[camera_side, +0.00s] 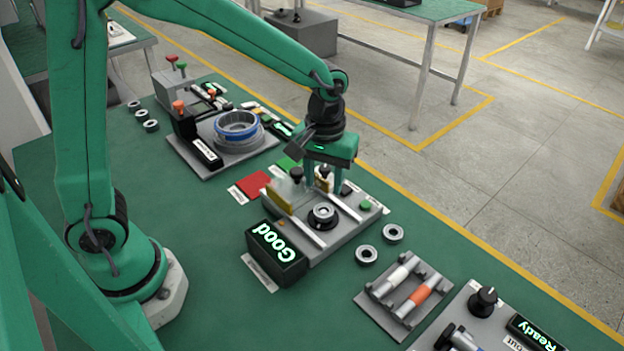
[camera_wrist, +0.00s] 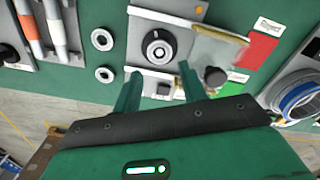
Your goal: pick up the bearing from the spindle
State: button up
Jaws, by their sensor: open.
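A bearing (camera_side: 323,212) sits on the dark round spindle of the grey test fixture (camera_side: 345,228). In the wrist view the bearing (camera_wrist: 158,48) shows as a pale ring around a dark centre, just beyond my fingertips. My gripper (camera_side: 324,187) points down above the back of the fixture, behind the bearing in the side view. In the wrist view my gripper (camera_wrist: 160,72) has its two green fingers spread apart with nothing between them. The fingers appear apart from the bearing.
Two loose bearings (camera_side: 366,254) (camera_side: 392,232) lie on the green table right of the fixture. A lit "Good" display (camera_side: 276,252) stands at its front. Black knobs (camera_side: 296,174) rise near my fingers. A rack with rods (camera_side: 404,292) stands to the right.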

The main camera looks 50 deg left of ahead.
aim_at(324, 211)
jog(key=shift+w+f, duration=0.1)
jog(key=shift+f, duration=3.7)
jog(key=shift+c, duration=0.4)
jog(key=c, duration=0.6)
jog(key=shift+r, duration=0.2)
jog(key=shift+r, duration=0.5)
notch_tip(324, 211, up, 3)
jog(key=shift+d+r, duration=0.1)
jog(key=s+d+r, duration=0.6)
jog(key=s+d, duration=0.2)
jog(key=shift+s+r, duration=0.2)
jog(key=shift+r, duration=0.05)
